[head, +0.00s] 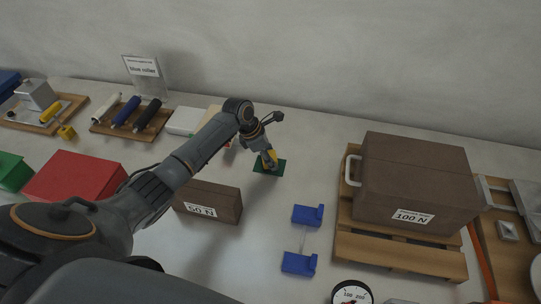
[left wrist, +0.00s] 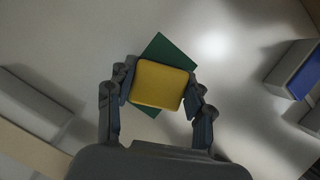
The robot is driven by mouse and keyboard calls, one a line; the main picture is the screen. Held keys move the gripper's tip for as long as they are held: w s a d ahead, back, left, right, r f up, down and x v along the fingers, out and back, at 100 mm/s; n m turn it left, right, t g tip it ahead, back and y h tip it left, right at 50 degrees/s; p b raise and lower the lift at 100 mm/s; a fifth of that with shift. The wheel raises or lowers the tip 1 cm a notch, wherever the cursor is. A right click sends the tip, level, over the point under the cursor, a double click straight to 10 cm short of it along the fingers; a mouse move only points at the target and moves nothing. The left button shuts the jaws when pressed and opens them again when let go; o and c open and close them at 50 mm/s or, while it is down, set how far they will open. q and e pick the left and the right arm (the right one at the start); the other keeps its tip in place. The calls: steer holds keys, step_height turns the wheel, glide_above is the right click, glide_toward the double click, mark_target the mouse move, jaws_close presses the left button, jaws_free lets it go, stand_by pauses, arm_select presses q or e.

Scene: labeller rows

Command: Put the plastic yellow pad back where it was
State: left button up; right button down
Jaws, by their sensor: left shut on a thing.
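The yellow pad (left wrist: 158,85) is a small rounded block held between the two fingers of my left gripper (left wrist: 158,100). In the head view the left gripper (head: 268,157) reaches down over a flat dark green square (head: 262,168), with a bit of the yellow pad (head: 271,158) showing at its fingers. In the left wrist view the green square (left wrist: 172,50) shows behind the pad, turned at an angle to it. I cannot tell whether the pad touches the green square. My right gripper does not show.
A brown block marked 50 N (head: 210,201) stands in front of the left gripper. Two blue brackets (head: 307,215) are to the right, then a large brown 100 N box (head: 418,185) on a wooden pallet (head: 400,252). Rollers on a board (head: 108,128) lie at the back left.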

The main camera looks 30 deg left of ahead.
arm_select(q)
steer(key=shift+f, duration=0.15)
steer(key=o, duration=1.2)
steer(key=v, duration=1.2)
